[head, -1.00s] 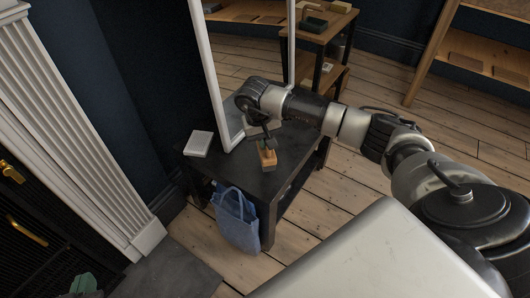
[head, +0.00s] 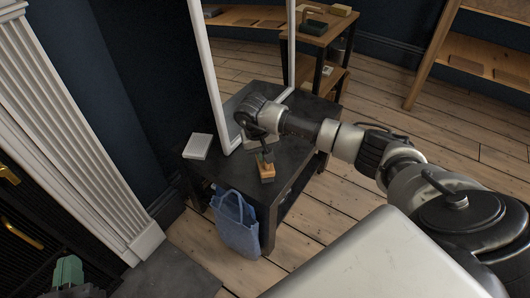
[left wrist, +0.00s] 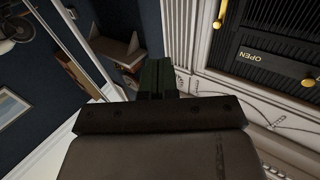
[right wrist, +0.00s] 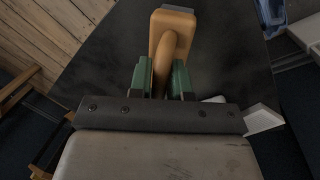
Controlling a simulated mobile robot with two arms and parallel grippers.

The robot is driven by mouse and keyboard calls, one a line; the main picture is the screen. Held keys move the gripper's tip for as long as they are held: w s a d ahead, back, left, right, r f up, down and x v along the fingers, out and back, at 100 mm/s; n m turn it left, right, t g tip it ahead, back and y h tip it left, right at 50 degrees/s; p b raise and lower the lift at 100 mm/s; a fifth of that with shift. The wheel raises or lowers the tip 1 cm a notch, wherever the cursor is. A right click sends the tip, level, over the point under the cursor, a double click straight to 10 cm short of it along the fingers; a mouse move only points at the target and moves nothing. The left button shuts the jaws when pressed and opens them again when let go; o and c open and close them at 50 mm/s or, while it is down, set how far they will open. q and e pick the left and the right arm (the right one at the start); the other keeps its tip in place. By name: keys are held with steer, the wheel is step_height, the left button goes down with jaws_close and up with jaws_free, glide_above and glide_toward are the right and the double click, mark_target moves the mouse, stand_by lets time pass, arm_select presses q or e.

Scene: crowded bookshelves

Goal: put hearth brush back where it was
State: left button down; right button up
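The hearth brush, a wooden block with a curved wooden handle, shows over the black side table in the head view (head: 267,173) and at the top of the right wrist view (right wrist: 172,30). My right gripper (head: 266,152) is above it. Its green fingers (right wrist: 160,82) sit on both sides of the handle, close against it. Whether the brush touches the tabletop is hard to tell. The black side table (head: 292,150) stands by the white-framed mirror. My left gripper (head: 68,272) is at the lower left, empty, with its green fingers together in the left wrist view (left wrist: 156,78).
A white box (head: 198,146) lies on the table's left corner. A blue bag (head: 237,222) hangs at its front. The white mirror frame (head: 212,75) rises behind. A white fluted column (head: 75,130) and a dark cabinet with brass handles (head: 22,230) are left.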

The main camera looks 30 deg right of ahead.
steer(key=o, duration=0.4)
steer(key=shift+c, duration=0.2)
steer(key=shift+r, duration=0.15)
